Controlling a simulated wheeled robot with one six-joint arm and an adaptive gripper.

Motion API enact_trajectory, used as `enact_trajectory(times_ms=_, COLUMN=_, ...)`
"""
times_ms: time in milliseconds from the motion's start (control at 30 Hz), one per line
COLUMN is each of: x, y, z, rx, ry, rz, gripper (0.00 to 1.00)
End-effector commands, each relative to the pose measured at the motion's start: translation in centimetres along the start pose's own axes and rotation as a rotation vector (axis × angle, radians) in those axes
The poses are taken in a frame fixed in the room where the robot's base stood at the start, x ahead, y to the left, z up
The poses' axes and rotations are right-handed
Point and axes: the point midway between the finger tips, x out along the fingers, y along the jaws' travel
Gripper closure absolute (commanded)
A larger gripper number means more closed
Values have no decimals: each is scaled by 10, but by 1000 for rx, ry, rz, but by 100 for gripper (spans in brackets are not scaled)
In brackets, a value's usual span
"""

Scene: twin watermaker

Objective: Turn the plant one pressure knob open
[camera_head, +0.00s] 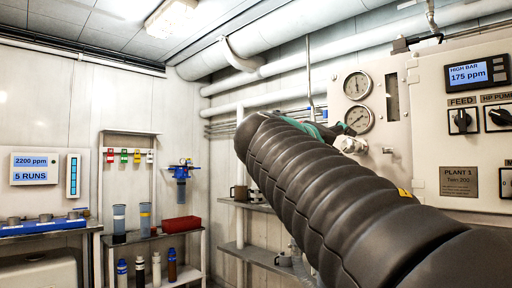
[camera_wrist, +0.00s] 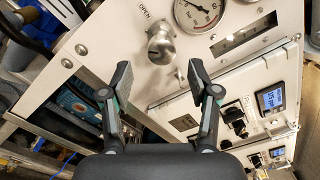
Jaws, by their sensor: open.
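The pressure knob (camera_wrist: 160,46) is a round silver metal knob on the white plant panel, at the upper middle of the wrist view. The word OPEN is printed above and left of it. My gripper (camera_wrist: 158,78) is open and empty, its two dark fingers pointing at the panel on either side below the knob. The fingertips appear apart from the knob; the exact distance is hard to tell. In the head view the silver knob (camera_head: 349,145) shows just past the end of my arm, which hides most of the gripper. A plate reading PLANT 1 (camera_head: 458,182) marks the panel.
Two pressure gauges (camera_head: 357,86) sit above the knob; one also shows in the wrist view (camera_wrist: 199,12). A small metal lever (camera_wrist: 182,80) sits below the knob. Black FEED (camera_head: 460,120) and HP PUMP switches are at right. Pipes and shelves (camera_head: 250,258) stand at left.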

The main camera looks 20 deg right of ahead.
Motion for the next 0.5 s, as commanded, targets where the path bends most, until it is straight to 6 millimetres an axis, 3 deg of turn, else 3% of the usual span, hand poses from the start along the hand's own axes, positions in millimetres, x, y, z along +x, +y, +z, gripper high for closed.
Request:
enact_trajectory(times_ms=200, x=-32, y=1, z=1, rx=-1, ry=-4, rz=2, gripper=39)
enact_trajectory(times_ms=500, x=-53, y=1, z=0, rx=-1, ry=0, rz=0, gripper=39)
